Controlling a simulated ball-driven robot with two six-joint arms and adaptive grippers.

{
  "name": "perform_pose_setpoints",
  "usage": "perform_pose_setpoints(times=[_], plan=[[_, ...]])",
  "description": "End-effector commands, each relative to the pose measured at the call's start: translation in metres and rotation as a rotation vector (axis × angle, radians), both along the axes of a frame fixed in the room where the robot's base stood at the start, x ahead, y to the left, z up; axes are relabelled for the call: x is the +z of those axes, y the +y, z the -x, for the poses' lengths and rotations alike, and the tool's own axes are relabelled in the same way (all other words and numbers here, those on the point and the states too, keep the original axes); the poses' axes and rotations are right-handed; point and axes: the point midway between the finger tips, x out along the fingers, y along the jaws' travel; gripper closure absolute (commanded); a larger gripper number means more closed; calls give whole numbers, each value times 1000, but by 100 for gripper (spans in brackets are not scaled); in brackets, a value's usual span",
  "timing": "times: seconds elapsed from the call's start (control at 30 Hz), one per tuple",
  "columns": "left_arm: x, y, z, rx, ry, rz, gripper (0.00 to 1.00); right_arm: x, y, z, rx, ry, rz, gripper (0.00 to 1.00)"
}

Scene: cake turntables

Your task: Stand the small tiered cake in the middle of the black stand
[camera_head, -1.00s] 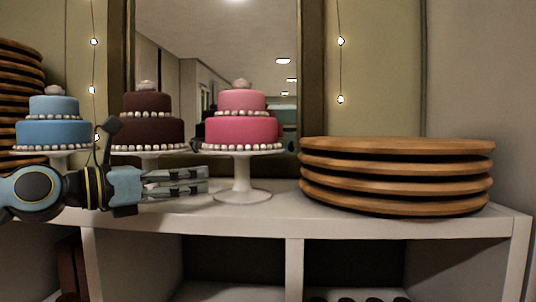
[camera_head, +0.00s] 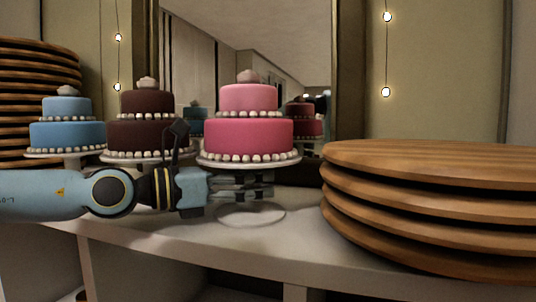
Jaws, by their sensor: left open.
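Three two-tier cakes stand on white pedestal stands: a pink cake (camera_head: 248,138), a dark brown cake (camera_head: 146,104) and a blue cake (camera_head: 67,134). I cannot tell which one is the small tiered cake. No black stand is in view. My left gripper (camera_head: 268,186) is open, just under the plate of the pink cake's white stand (camera_head: 249,215). Its fingers overlap the stem and hide most of it; I cannot tell whether they are around it or in front of it. My right gripper is not in view.
A stack of round wooden boards (camera_head: 430,158) fills the right of the white shelf (camera_head: 190,235). Another tall stack of boards (camera_head: 40,72) stands at the far left. A framed mirror (camera_head: 290,48) is behind the cakes. The shelf's front strip is clear.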

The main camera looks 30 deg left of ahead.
Motion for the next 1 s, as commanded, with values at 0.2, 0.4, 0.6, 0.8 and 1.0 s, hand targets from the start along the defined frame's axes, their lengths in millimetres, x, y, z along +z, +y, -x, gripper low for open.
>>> perform_pose_setpoints(times=[0.2,0.4,0.6,0.8,1.0], plan=[[-1,0,0,0,1,-1,43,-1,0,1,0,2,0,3],[-1,0,0,0,0,0,67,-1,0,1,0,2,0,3],[-1,0,0,1,0,0,94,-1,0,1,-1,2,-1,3],[0,0,0,1,0,0,100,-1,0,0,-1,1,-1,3],[0,0,0,1,0,0,100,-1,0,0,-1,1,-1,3]])
